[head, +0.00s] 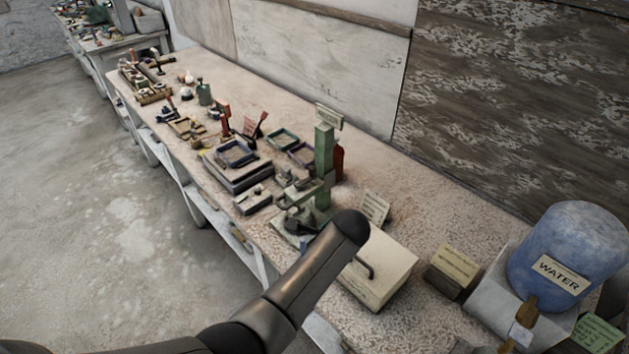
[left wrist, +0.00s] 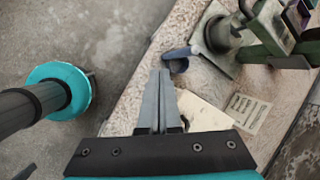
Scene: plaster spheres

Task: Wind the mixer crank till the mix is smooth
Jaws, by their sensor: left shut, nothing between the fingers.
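A green post stand (head: 324,160) with a small sign on top rises from the bench; it looks like the mixer. At its foot is a dark grey round pot on a plate, clearer in the left wrist view as a grey pot (left wrist: 222,34). A cream box (head: 385,280) beside it carries a dark bent handle (head: 363,266), perhaps the crank. My left arm crosses in front of the box and partly hides it. My left gripper (left wrist: 160,78) is shut and empty, its tips near a blue cup-like piece (left wrist: 178,58); contact cannot be told. My right gripper is out of view. The mix is not visible.
A blue water drum (head: 567,254) stands on a pale block at the right. A small labelled box (head: 452,271) and a printed card (head: 375,208) are near the cream box. Trays and tools crowd the bench farther left. The wall runs behind; open floor lies left.

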